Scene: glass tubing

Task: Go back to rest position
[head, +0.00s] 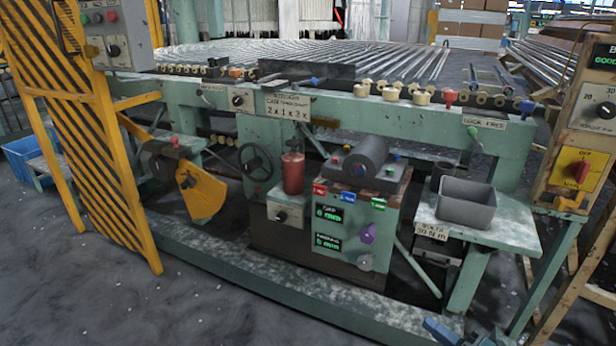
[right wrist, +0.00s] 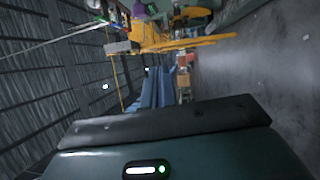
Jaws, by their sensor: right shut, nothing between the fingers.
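My right gripper (head: 438,328) shows only in part at the bottom edge of the head view, right of centre, low in front of the green machine frame (head: 250,290). It is shut and empty. In the right wrist view a dark bar (right wrist: 170,122) and a dark green housing with a small lit indicator fill the bottom. That view is turned sideways, with yellow structures and grey floor beyond. My left gripper is in neither view.
The green machine carries glass tubes (head: 390,62) on its rollers. A grey bin (head: 466,203) stands on a side shelf. A yellow striped guard (head: 85,130) stands left and a control panel (head: 590,110) right. Grey floor (head: 90,290) is open at the lower left.

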